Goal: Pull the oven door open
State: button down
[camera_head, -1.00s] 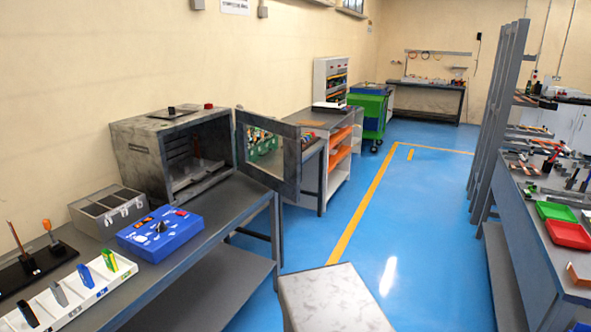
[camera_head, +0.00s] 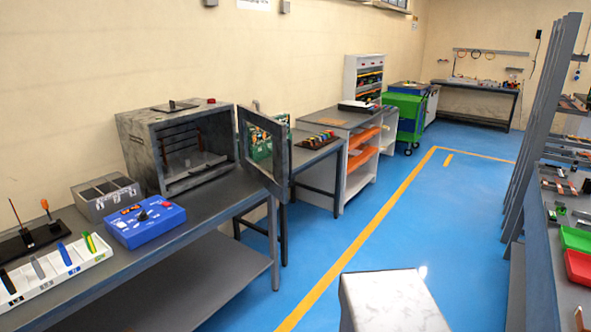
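The oven (camera_head: 128,142) is a scuffed grey box on the left bench, with its front open and racks visible inside. Its door (camera_head: 281,165), a grey frame with a clear window, is hinged at the oven's right side. The door stands swung well open to the right, apart from the oven mouth. No handle can be made out clearly on it. My gripper is not in view, and nothing is seen touching the door.
A blue control box (camera_head: 146,222), a grey bin (camera_head: 105,198) and a white tray (camera_head: 60,270) share the grey bench (camera_head: 215,210) with the oven. A shelved bench (camera_head: 345,125) stands beyond the door. Blue floor (camera_head: 400,215) is open in the aisle.

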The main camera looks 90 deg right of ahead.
aim_at(277, 183)
jog(key=u, duration=0.45)
jog(key=k, duration=0.25)
jog(key=z, duration=1.8)
jog(key=i, duration=1)
jog(key=z, duration=0.1)
jog(key=k, duration=0.5)
jog(key=z, duration=0.05)
